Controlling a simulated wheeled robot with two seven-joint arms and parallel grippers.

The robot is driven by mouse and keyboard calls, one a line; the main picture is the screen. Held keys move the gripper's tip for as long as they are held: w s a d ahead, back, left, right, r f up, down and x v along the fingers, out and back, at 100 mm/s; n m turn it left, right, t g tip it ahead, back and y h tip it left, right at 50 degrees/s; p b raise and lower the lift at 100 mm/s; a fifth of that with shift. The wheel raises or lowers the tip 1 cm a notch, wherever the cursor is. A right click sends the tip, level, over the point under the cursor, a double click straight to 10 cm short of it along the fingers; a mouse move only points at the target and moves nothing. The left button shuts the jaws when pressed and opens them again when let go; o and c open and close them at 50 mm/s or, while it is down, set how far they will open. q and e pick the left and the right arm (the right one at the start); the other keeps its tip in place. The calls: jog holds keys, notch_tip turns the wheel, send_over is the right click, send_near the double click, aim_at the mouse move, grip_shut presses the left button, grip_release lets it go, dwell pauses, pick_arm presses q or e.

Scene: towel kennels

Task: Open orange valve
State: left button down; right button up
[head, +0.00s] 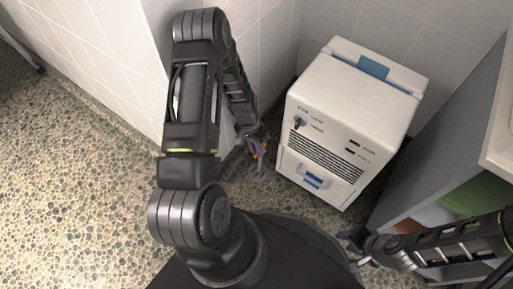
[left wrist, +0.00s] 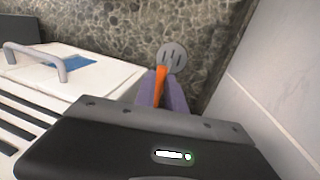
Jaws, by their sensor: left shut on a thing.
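The orange valve (left wrist: 161,82) shows in the left wrist view as a narrow orange strip between the two purple-grey fingers of my left gripper (left wrist: 162,90). The fingers are shut on it from both sides. In the head view a small bit of orange (head: 263,151) shows at my left gripper (head: 257,147), low by the tiled wall and left of the white machine. Most of the valve is hidden by the fingers and wrist. My right gripper (head: 350,243) is at the lower right, far from the valve; its jaws are too small and dark to read.
A white machine (head: 347,97) with a handled front drawer (head: 313,178) stands close beside my left gripper. A round grey slotted disc (left wrist: 173,57) lies on the pebbled floor past the fingertips. Tiled wall (left wrist: 275,75) is close on the other side. A grey cabinet (head: 440,130) stands right.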

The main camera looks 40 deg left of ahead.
dwell(0.3)
pick_arm(q)
jog(key=c, duration=1.4)
grip_release()
notch_tip(320, 180, up, 8)
jog(key=a+p, duration=0.1)
jog(key=p, duration=0.2)
jog(key=shift+a+f, duration=0.15)
jog(key=shift+a, duration=0.1)
jog(key=shift+s, duration=0.15)
